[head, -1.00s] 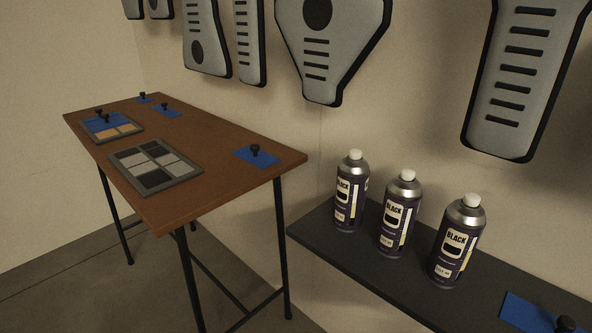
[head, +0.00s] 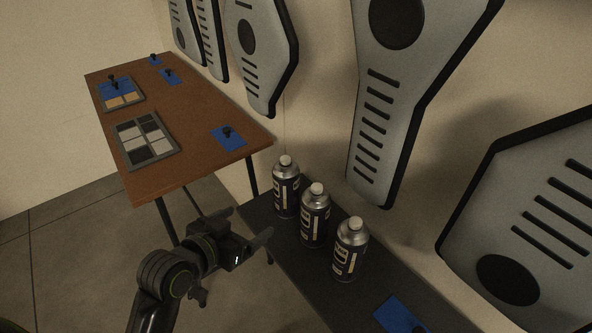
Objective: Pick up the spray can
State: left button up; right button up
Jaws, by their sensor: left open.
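Three spray cans stand upright in a row on the dark shelf (head: 300,262) in the head view. The far can (head: 286,190), the middle can (head: 315,217) and the near can (head: 350,252) have dark bodies, pale labels, silver shoulders and white caps. My left gripper (head: 252,226) is open and empty, to the left of the cans near the shelf's left edge. Its fingers point toward the far and middle cans, with a gap between them and the cans. My right gripper is not in view.
A brown table (head: 190,150) stands at the left with a tray of grey and black tiles (head: 147,140) and blue pads (head: 229,138). Grey slotted panels (head: 385,100) hang on the wall close above the shelf. A blue pad (head: 398,315) lies at the shelf's near end.

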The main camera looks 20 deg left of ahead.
aim_at(282, 161)
pick_arm(q)
jog(key=x, duration=0.4)
jog(key=r+x, duration=0.1)
jog(key=x, duration=0.7)
jog(key=shift+w+d+r, duration=0.2)
jog(key=shift+w+d, duration=0.2)
jog(key=shift+w, duration=0.1)
jog(key=shift+a+x, duration=0.15)
jog(key=shift+x, duration=1.15)
jog(key=shift+a+x, duration=0.15)
jog(key=shift+x, duration=1.15)
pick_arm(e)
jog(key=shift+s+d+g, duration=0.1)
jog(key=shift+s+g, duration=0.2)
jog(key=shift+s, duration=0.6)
pick_arm(q)
jog(key=shift+r, duration=0.1)
jog(key=shift+c, duration=0.4)
jog(key=shift+w, duration=0.1)
jog(key=c, duration=1.1)
notch_tip(282, 161, up, 10)
jog(key=shift+r+p, duration=0.1)
jog(key=shift+p, duration=0.45)
jog(key=o, duration=0.5)
jog(key=c, duration=0.9)
jog(key=shift+c, duration=0.2)
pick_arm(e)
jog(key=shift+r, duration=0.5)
